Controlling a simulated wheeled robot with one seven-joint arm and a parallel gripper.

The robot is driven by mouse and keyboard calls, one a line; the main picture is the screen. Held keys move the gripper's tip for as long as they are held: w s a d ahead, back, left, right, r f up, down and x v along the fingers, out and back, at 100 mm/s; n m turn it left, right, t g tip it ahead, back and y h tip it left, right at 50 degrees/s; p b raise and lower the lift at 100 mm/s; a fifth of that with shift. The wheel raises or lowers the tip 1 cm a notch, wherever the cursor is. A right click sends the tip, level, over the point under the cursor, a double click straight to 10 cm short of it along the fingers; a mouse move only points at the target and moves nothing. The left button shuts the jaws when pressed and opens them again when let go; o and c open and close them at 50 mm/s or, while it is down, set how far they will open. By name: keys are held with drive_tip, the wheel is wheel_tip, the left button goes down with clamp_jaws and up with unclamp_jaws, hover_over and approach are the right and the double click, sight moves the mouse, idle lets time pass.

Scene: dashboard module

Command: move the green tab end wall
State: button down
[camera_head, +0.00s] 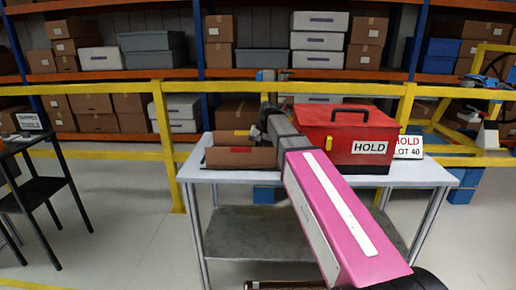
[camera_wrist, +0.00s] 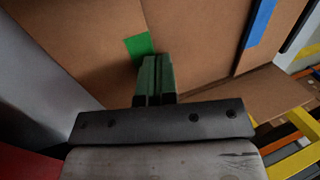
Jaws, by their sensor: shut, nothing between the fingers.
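A green tab (camera_wrist: 138,45) shows in the wrist view on a brown cardboard wall (camera_wrist: 90,45). My gripper (camera_wrist: 155,60) is shut and empty, its dark green fingertips just below and right of the green tab. They overlap the tab's lower edge in the picture; I cannot tell whether they touch the wall. In the head view, the brown open box (camera_head: 240,157) sits at the left of the grey table, with a yellow tab (camera_head: 241,133) on its far edge. My arm hides its right part, and my fingertips and the green tab cannot be made out there.
A red toolbox (camera_head: 345,137) labelled HOLD stands right of the box, close to my arm. A white HOLD LOT 40 sign (camera_head: 408,147) stands at the table's (camera_head: 428,172) right. Blue tape (camera_wrist: 260,22) marks another cardboard panel. A yellow rail (camera_head: 110,89) runs behind the table.

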drive_tip(key=shift+r, duration=0.15)
drive_tip(key=shift+r, duration=0.7)
